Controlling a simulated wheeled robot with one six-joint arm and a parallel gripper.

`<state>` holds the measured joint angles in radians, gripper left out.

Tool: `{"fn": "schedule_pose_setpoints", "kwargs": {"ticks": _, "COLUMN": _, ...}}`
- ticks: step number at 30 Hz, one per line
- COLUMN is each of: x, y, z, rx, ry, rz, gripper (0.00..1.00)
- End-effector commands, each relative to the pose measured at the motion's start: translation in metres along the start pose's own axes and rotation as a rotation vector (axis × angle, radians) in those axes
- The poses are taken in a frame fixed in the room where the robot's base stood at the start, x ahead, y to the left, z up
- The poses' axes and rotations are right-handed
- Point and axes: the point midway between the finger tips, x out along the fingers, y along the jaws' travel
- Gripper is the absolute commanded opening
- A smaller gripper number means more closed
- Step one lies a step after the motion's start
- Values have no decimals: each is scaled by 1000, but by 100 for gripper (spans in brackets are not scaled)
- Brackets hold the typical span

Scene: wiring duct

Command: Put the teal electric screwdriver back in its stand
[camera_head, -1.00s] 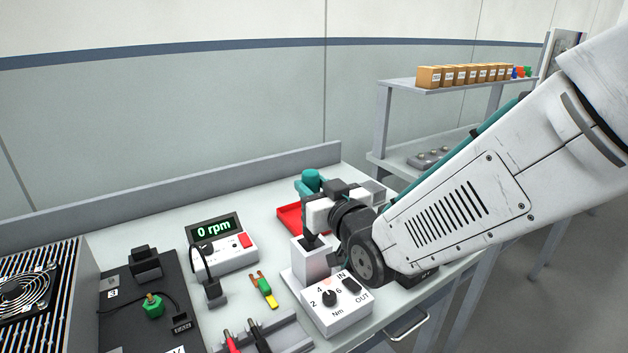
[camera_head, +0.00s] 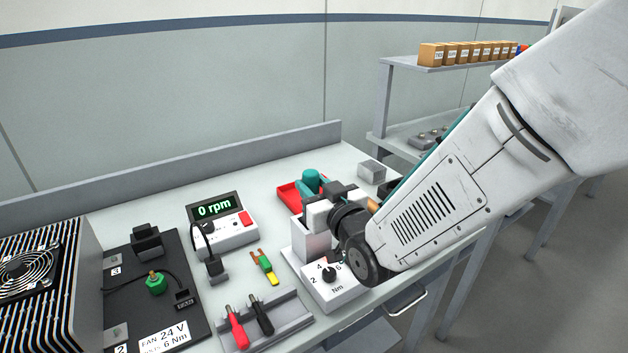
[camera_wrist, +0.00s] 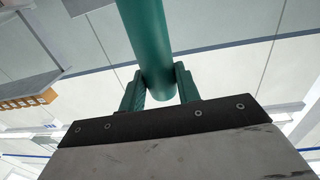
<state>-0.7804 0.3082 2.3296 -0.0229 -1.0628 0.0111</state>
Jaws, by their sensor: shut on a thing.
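The teal electric screwdriver shows in the wrist view (camera_wrist: 148,45) as a teal cylinder between my two fingers. Its teal top (camera_head: 311,178) shows in the head view above my gripper (camera_head: 314,208). My gripper is shut on the screwdriver. The torque box (camera_head: 333,284), with a knob, is in front of the stand.
A red tray (camera_head: 287,196) lies behind the stand. A meter reading 0 rpm (camera_head: 223,233) stands to the left. A small grey box (camera_head: 371,171) is at the back right.

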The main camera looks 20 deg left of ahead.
Motion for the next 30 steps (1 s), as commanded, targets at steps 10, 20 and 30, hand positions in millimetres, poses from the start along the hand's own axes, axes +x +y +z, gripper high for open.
{"fn": "schedule_pose_setpoints", "kwargs": {"ticks": 10, "x": 0, "y": 0, "z": 3, "rx": 0, "ry": 2, "rz": 0, "gripper": 0}}
{"fn": "schedule_pose_setpoints", "kwargs": {"ticks": 20, "x": 0, "y": 0, "z": 3, "rx": 0, "ry": 1, "rz": 0, "gripper": 58}}
{"fn": "schedule_pose_setpoints", "kwargs": {"ticks": 30, "x": -31, "y": 0, "z": 4, "rx": 0, "ry": 0, "rz": 0, "gripper": 58}}
